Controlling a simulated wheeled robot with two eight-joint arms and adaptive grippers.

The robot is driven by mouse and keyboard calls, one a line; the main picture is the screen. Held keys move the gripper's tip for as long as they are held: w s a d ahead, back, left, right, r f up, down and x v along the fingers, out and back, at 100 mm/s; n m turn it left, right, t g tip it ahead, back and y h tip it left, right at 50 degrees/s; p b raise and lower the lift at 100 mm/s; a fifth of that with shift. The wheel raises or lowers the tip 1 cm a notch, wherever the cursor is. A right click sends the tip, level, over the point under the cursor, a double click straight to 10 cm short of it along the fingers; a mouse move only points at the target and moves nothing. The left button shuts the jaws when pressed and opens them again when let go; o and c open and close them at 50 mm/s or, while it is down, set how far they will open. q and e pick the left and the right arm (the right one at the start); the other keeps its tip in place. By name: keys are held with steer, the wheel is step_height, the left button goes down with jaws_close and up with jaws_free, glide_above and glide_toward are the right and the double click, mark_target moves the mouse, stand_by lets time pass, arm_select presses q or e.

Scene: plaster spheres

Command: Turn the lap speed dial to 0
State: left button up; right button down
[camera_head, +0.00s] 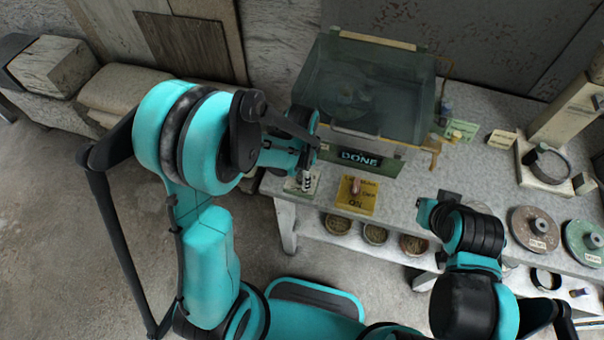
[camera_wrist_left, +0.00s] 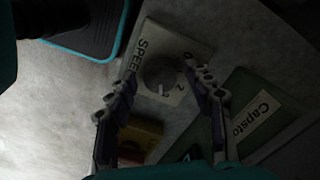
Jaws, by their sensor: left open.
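The lap speed dial (camera_wrist_left: 161,73) is a round dark knob on a pale plate marked SPEED, with digits along its edge. A light mark on the knob faces the lower edge in the left wrist view, near the 2 and 3 and away from the 0. In the head view the dial's plate (camera_head: 302,183) is at the table's front edge, partly hidden by my left gripper (camera_head: 304,170). In the left wrist view, my left gripper (camera_wrist_left: 164,76) is open, with one finger on each side of the knob. Contact is unclear. My right gripper's fingers do not show.
A green-tinted tank (camera_head: 365,85) with a DONE sign (camera_head: 360,160) stands behind the dial. A yellow switch plate (camera_head: 356,196) is close on its right. Discs (camera_head: 535,229) are farther right. Bowls (camera_head: 375,234) sit on the lower shelf.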

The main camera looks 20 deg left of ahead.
arm_select(q)
steer(key=shift+c, duration=0.3)
steer(key=c, duration=1.1)
